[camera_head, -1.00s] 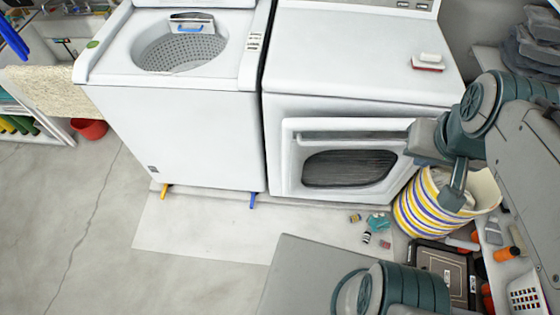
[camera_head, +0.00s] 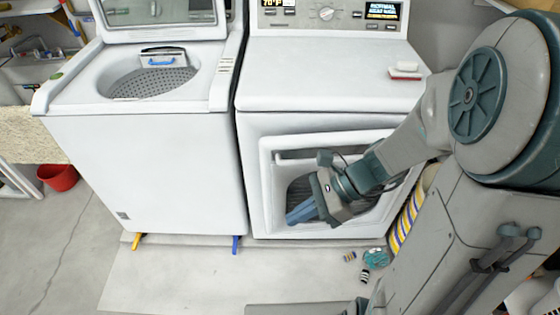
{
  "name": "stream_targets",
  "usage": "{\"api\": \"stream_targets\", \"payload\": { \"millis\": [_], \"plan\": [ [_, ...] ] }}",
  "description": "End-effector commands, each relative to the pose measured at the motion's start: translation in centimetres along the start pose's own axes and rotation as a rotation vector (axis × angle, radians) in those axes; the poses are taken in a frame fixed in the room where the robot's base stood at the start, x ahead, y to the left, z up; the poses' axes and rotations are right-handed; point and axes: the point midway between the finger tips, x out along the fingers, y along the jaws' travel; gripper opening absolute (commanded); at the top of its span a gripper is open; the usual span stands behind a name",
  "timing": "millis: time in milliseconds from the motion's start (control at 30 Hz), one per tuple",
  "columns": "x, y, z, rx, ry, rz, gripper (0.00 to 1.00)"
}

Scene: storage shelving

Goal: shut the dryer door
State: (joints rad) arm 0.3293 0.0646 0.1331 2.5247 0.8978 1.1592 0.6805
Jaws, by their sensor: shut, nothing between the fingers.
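The white dryer (camera_head: 325,78) stands right of the washer. Its door (camera_head: 266,185) is on the front, with a raised white frame, a horizontal bar near the top and a dark window. The door's face lies close to the dryer's front; I cannot tell whether a small gap stays open behind it. My gripper (camera_head: 298,214) is shut and empty, in front of the window's lower left part. Its blue fingers point down and left. I cannot tell whether they touch the door. My gripper and arm hide the middle and right of the door.
The white washer (camera_head: 160,150) stands left with its lid up. A white and red item (camera_head: 405,71) lies on the dryer top. A striped basket (camera_head: 405,222) is at the right, partly behind my arm. Small items (camera_head: 374,260) lie on the floor.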

Motion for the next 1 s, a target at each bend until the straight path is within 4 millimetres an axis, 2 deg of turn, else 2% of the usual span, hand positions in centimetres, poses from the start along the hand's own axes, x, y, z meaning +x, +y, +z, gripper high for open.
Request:
{"api": "stream_targets", "payload": {
  "millis": [33, 200, 400, 600, 700, 800, 1000],
  "plan": [
    [2.2, -1.1, -2.3, 0.141, -0.089, -0.012, 0.0],
    [5.5, -5.2, -6.0, 0.618, -0.402, -0.062, 0.0],
    [7.6, -10.5, -12.2, 1.135, -0.782, -0.091, 0.0],
    [8.1, -13.9, -17.9, 1.476, -1.074, -0.098, 0.0],
    [8.1, -14.7, -19.6, 1.561, -1.155, -0.097, 0.0],
    [8.1, -15.2, -20.1, 1.6, -1.193, -0.096, 0.0],
    [9.3, -16.8, -19.1, 1.605, -1.196, -0.094, 0.0]
  ]
}}
